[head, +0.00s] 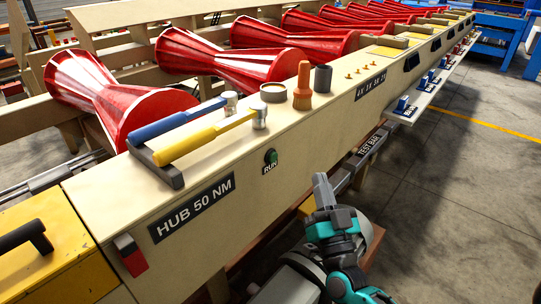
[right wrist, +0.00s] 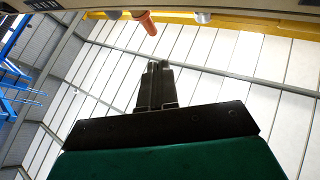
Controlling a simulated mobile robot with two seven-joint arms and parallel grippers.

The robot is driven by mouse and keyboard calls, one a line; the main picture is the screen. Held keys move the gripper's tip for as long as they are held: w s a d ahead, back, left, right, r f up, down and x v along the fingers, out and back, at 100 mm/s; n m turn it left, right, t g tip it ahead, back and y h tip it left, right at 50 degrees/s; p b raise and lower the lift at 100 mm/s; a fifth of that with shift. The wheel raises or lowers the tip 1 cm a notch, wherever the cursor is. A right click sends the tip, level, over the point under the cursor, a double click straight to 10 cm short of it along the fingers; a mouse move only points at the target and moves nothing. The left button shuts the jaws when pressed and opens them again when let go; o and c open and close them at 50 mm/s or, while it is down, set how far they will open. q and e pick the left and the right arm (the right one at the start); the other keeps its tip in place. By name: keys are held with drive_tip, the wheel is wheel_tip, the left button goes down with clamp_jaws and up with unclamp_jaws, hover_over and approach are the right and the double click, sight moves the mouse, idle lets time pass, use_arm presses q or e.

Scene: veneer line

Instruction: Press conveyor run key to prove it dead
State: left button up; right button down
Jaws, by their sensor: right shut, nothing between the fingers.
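The conveyor run key is a round green button (head: 271,157) on the cream side panel, with a "RUN" label (head: 270,169) just below it. My right gripper (head: 320,180) is in front of the panel, to the right of and a little below the button, apart from it. Its fingers are shut together with nothing between them. In the right wrist view the shut fingers (right wrist: 158,68) point up the picture, and the button does not show there. My left gripper is in neither view.
Red rollers (head: 115,97) stand behind. The floor at right is clear.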

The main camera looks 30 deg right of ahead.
sight(273, 157)
drive_tip(key=w+a+b, duration=0.2)
drive_tip(key=w+a, duration=0.1)
drive_tip(key=w, duration=0.5)
drive_tip(key=shift+a, duration=0.2)
drive_tip(key=shift+w, duration=0.1)
idle(1.6)
drive_tip(key=shift+w, duration=0.1)
idle(0.4)
drive_tip(key=shift+w+a, duration=0.15)
drive_tip(key=shift+w, duration=0.15)
